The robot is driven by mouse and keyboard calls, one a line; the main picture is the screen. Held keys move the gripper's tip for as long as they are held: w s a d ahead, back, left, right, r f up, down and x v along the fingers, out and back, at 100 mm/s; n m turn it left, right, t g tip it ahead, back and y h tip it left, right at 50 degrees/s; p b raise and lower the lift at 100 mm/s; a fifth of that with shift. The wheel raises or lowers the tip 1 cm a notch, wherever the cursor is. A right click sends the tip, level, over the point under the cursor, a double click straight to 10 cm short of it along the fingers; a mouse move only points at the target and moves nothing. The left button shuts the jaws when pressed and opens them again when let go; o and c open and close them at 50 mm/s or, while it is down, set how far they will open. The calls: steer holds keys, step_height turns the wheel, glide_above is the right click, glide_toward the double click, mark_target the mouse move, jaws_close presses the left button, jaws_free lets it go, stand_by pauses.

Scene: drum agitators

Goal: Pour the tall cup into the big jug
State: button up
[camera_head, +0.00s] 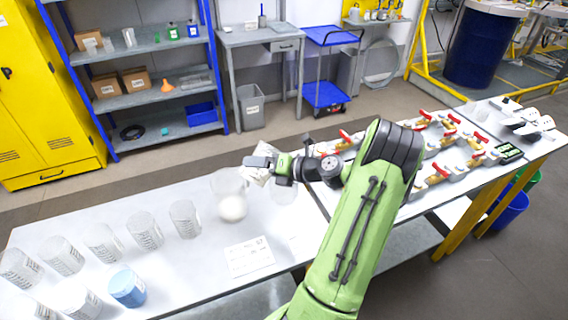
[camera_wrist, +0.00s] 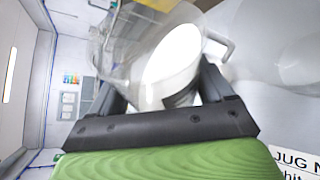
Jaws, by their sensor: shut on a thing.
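My gripper (camera_head: 262,166) is over the table, just right of the big jug's rim. It is shut on the tall cup, a clear vessel (camera_wrist: 125,45) that lies tilted between the fingers in the wrist view. A bright white area shows inside or behind its wall; I cannot tell which. The big jug (camera_head: 228,182) is clear, stands upright and has white contents low down. Whether anything is flowing between cup and jug is not clear.
A clear vessel (camera_head: 284,191) stands right of the jug, partly behind my arm. A printed card (camera_head: 249,257) lies in front. Several clear cups (camera_head: 145,230) and a blue cup (camera_head: 127,287) stand at left. Valves with red handles (camera_head: 437,174) crowd the right side.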

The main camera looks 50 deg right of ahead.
steer(key=shift+r+m+p, duration=0.3)
steer(key=shift+p, duration=0.15)
steer(key=shift+d+f+m+t+y+p, duration=0.1)
steer(key=shift+f+m+t+y+p, duration=0.3)
steer(key=shift+p, duration=1.45)
steer(key=shift+f+m+t+y+p, duration=0.1)
steer(key=shift+m+y+p, duration=0.45)
steer(key=shift+p, duration=1.3)
steer(key=shift+d+r+m+p, duration=0.25)
steer(key=shift+d+m+p, duration=0.25)
steer(key=shift+p, duration=0.9)
steer(key=shift+f, duration=0.15)
steer(key=shift+d+r+m, duration=0.35)
steer(key=shift+d+r+m+t+y, duration=0.25)
steer(key=shift+r+m+t, duration=0.15)
steer(key=shift+m, duration=0.3)
stand_by(1.2)
